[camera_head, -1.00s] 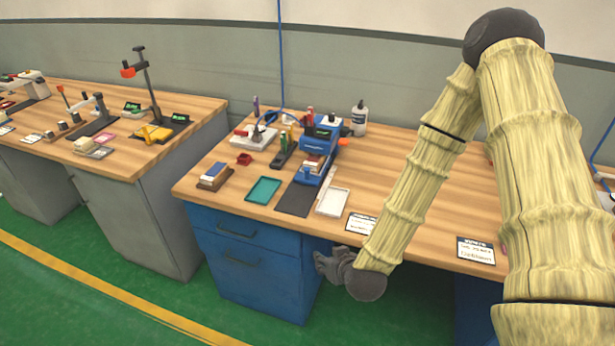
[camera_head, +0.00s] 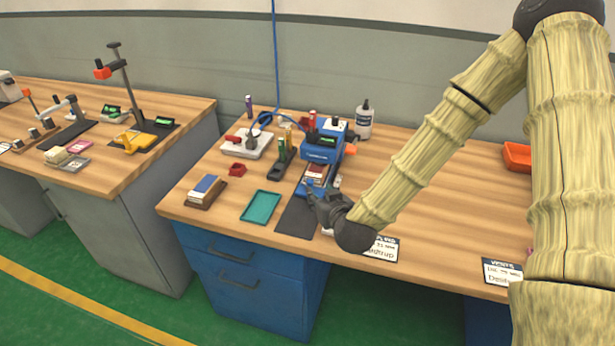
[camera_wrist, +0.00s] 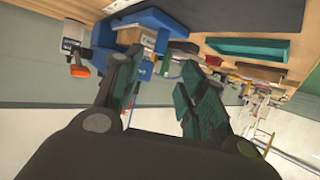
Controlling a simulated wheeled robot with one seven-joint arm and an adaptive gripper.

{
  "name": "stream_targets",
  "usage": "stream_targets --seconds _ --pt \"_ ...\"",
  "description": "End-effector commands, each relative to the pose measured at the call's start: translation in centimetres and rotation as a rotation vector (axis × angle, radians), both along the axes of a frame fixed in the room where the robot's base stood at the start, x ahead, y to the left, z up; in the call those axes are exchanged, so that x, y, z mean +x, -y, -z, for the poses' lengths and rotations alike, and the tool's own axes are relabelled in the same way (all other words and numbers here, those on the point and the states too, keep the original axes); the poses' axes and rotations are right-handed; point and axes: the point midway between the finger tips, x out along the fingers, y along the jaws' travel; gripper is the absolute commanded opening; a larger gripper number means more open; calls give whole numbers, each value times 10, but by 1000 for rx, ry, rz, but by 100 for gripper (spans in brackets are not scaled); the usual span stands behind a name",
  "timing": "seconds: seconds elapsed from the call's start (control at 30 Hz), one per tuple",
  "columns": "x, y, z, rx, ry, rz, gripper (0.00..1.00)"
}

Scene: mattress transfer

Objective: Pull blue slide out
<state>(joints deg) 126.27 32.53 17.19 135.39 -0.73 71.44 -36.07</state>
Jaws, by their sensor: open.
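The blue machine (camera_head: 322,150) stands on the wooden desk. Its blue slide (camera_head: 301,190) extends from its front toward the dark mat, with a reddish block on it, and is partly hidden by my gripper. In the wrist view, which looks upside down, the slide (camera_wrist: 158,19) lies just beyond the fingers. My gripper (camera_head: 312,196) is at the slide's front end, just above or beside it; I cannot tell whether it touches. In the wrist view my gripper (camera_wrist: 158,78) has its two dark fingers spread, with nothing clearly held between them.
A dark mat (camera_head: 297,217) lies in front of the machine. A teal tray (camera_head: 261,206) and a blue-topped wooden block (camera_head: 205,190) are to its left. A white bottle (camera_head: 364,122) stands behind, right. An orange bin (camera_head: 517,156) is at far right. Labels lie along the front edge.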

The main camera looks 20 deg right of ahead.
Motion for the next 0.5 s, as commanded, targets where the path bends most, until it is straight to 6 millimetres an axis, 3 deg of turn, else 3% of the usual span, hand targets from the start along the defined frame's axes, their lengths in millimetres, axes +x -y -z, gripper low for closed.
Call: stream_targets --seconds 0.17,0.5 --pt "13 3 5 0 -1 5 41" --pt "60 5 25 0 -1 7 41"
